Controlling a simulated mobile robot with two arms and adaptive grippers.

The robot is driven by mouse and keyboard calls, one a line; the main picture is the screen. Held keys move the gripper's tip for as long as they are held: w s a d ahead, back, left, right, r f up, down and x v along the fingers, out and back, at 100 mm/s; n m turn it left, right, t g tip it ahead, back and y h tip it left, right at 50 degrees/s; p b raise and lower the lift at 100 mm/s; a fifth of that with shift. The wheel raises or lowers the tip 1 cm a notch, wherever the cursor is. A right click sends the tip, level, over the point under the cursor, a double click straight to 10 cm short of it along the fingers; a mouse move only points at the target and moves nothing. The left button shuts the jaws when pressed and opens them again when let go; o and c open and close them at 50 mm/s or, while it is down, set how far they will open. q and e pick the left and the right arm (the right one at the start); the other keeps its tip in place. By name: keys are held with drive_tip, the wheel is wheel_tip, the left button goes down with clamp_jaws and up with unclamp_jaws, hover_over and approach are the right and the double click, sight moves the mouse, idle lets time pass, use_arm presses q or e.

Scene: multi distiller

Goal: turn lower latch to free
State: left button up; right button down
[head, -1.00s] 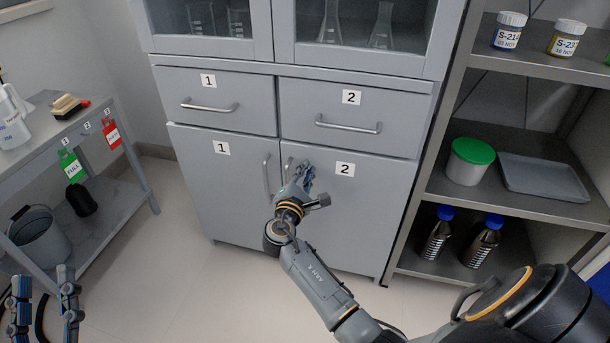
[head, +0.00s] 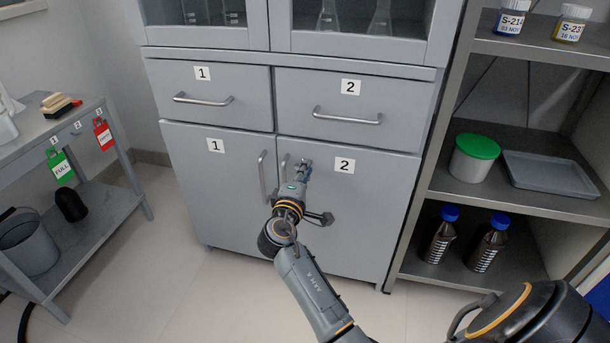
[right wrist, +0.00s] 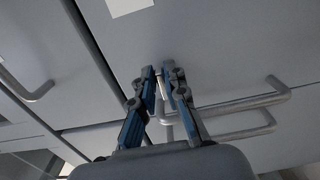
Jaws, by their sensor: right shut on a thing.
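My right gripper (head: 303,170) is at the upper inner corner of lower cabinet door 2 (head: 350,215), by that door's upright bar handle (head: 284,166). In the right wrist view its fingers (right wrist: 162,78) are close together around the end part of the door 2 handle (right wrist: 240,106). The fingers hide part of the bar. The door 1 handle (head: 262,176) runs parallel beside it and also shows in the right wrist view (right wrist: 240,132). Both lower doors look closed. I cannot make out a separate latch. My left gripper is out of view.
Drawers 1 (head: 222,95) and 2 (head: 345,112) above are closed. An open shelf rack (head: 425,190) with bottles and a green-lidded tub (head: 474,160) stands at the right. A side table (head: 60,130) stands at the left. The floor before the cabinet is clear.

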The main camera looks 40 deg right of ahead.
idle(0.4)
drive_tip(key=c, duration=1.4)
unclamp_jaws()
drive_tip(key=shift+c, duration=0.2)
drive_tip(key=v, duration=1.2)
